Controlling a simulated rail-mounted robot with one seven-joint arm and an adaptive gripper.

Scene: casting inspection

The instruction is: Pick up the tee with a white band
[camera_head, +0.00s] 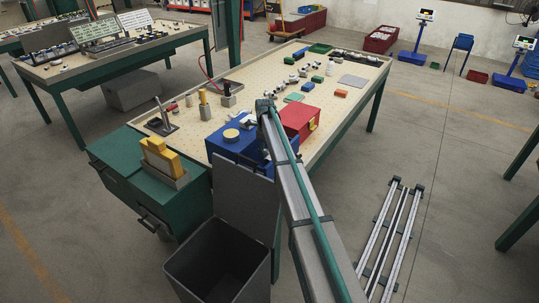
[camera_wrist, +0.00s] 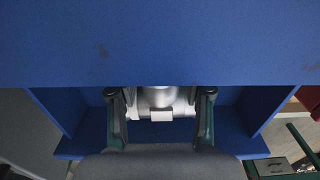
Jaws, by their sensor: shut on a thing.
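In the wrist view a silver-grey metal fitting (camera_wrist: 160,97) sits between the two fingers of my gripper (camera_wrist: 160,104). It has a rounded middle and a small white patch on the near side; its full shape and any band around it are partly hidden. My gripper is shut on it, one finger at each side. The fitting is in a blue box (camera_wrist: 150,45), under its wide top panel. In the head view the blue box (camera_head: 228,146) stands at the near end of the workbench, and my arm hides the gripper and the fitting.
A red box (camera_head: 300,119) stands right beside the blue box. The workbench (camera_head: 265,72) holds several small fittings and coloured blocks farther back. A green cabinet (camera_head: 120,160) and an open grey bin (camera_head: 218,265) are at the near end.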

